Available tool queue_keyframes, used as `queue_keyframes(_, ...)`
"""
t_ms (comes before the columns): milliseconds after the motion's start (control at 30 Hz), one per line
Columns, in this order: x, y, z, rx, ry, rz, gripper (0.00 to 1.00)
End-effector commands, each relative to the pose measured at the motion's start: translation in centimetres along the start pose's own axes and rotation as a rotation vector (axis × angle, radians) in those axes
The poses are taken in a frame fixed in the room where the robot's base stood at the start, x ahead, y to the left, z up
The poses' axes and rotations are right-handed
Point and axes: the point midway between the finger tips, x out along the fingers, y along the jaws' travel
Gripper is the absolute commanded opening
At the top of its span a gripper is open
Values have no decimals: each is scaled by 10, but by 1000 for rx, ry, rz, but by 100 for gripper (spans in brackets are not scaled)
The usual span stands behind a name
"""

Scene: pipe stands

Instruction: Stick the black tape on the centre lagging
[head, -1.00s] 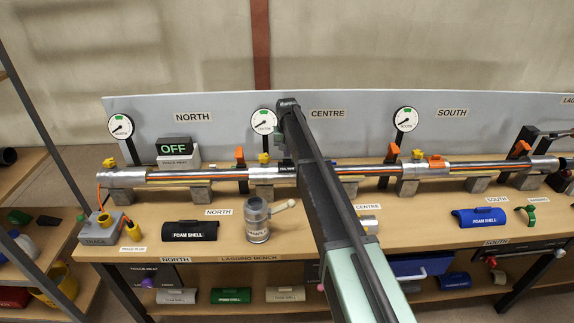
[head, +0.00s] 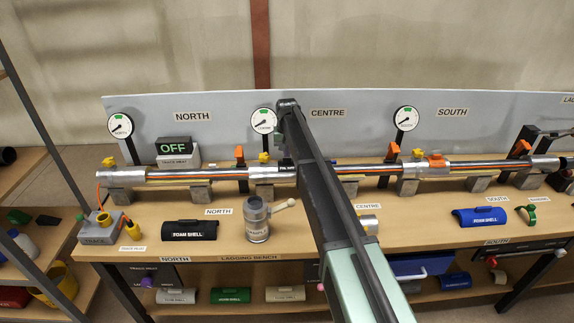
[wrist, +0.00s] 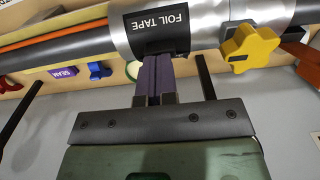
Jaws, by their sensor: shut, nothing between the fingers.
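A black patch lettered FOIL TAPE (wrist: 158,30) lies against a silver sleeve (wrist: 208,18) around the pipe in the wrist view. In the head view a sliver of the black patch (head: 287,168) shows beside my arm, on the pipe left of the CENTRE sign. My gripper (wrist: 160,56) is shut, its purple fingers side by side with nothing between them. The fingertips are at the edge of the black patch; I cannot tell whether they touch it. In the head view my arm hides most of the gripper and the pipe behind it.
A yellow valve handle (wrist: 250,46) stands close right of the fingers in the wrist view. The pipe (head: 220,175) rests on grey blocks. A FOAM SHELL (head: 190,230) and a grey canister (head: 257,220) stand on the bench in front.

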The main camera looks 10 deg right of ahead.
Motion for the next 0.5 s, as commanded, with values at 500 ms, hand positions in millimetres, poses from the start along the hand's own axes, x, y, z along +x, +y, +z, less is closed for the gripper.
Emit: queue_keyframes(500, 9, 0, 0, 0, 0, 0, 0)
